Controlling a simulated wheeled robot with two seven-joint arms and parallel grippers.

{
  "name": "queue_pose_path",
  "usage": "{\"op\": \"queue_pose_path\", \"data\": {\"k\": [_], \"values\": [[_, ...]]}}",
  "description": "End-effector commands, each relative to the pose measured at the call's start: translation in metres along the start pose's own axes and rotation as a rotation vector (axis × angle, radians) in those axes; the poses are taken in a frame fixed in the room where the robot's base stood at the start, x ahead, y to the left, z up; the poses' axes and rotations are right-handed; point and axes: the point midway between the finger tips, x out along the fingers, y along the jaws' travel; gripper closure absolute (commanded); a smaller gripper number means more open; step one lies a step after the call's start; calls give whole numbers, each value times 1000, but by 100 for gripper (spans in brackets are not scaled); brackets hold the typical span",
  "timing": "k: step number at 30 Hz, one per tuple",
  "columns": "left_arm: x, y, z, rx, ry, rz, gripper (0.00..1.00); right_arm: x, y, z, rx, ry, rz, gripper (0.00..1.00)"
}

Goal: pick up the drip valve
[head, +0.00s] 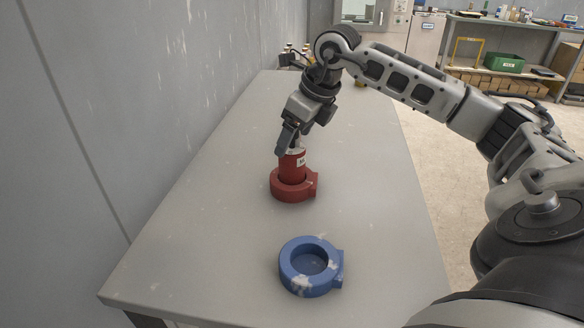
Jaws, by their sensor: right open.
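The gripper is open. The fingers hide part of the top, and I cannot tell whether they touch it. A blue ring-shaped holder (288,268) with pale worn patches sits nearer and is empty. My left gripper is out of view.
The long grey table (215,225) is otherwise mostly clear. A grey wall (130,110) runs along its left side. Small bottles (290,50) stand at the far end. A shelf bench with a green bin (503,63) is at the back right.

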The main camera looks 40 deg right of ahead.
Motion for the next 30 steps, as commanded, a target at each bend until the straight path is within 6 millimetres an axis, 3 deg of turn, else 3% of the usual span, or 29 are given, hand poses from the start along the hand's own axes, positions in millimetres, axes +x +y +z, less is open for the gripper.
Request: {"op": "queue_pose_path", "data": {"k": [6, 13, 14, 20, 21, 30], "values": [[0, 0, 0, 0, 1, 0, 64, 24, 1, 0, 1, 1, 0, 22], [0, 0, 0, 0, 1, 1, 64, 25, 0, 0, 0, 0, -1, 22], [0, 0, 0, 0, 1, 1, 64, 25, 0, 0, 0, 0, -1, 28], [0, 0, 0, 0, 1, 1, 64, 25, 0, 0, 0, -1, -1, 83], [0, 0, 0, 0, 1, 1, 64, 25, 0, 0, 0, -2, -1, 88], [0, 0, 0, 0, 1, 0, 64, 21, 0, 2, 0, -3, -1, 88]]}}
